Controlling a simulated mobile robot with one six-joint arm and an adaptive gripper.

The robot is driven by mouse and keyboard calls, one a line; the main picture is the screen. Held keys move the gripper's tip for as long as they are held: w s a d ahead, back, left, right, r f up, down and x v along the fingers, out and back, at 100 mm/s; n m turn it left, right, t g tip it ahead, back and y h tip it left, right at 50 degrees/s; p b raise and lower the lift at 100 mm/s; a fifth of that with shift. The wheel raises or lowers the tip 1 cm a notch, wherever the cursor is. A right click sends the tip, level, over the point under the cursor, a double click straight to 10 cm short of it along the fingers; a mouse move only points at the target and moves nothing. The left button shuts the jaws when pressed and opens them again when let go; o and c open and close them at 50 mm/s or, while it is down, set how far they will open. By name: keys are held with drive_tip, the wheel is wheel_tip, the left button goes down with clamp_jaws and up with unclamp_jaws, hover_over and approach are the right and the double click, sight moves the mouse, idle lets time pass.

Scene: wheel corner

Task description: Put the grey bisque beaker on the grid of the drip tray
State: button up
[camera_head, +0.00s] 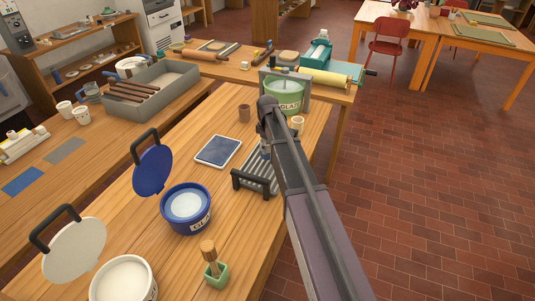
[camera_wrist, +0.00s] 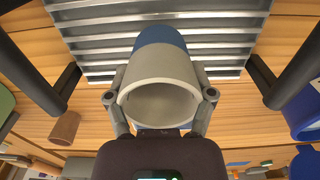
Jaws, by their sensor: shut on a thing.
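The grey bisque beaker (camera_wrist: 158,68) is between the fingers of my gripper (camera_wrist: 160,96), which is shut on it. Its open mouth faces the wrist camera and its far end is blue. The drip tray's ribbed grid (camera_wrist: 100,42) lies beyond the blue end in the wrist view; I cannot tell whether beaker and grid touch. In the head view the drip tray (camera_head: 259,176) is partly hidden by my arm, which also hides most of my gripper and the beaker.
A brown beaker (camera_head: 244,113) and a cream one (camera_head: 297,124) stand near the green glaze bucket (camera_head: 285,96). A blue-topped tile (camera_head: 218,151) lies left of the tray. An open blue bucket (camera_head: 186,208) and a green brush pot (camera_head: 216,275) stand nearer.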

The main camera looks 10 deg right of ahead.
drive_tip(key=shift+f+b, duration=1.4)
drive_tip(key=shift+f, duration=0.25)
drive_tip(key=shift+f, duration=0.1)
drive_tip(key=o, duration=1.1)
wheel_tip(320, 180, up, 12)
drive_tip(key=p, duration=1.2)
drive_tip(key=shift+s, duration=0.1)
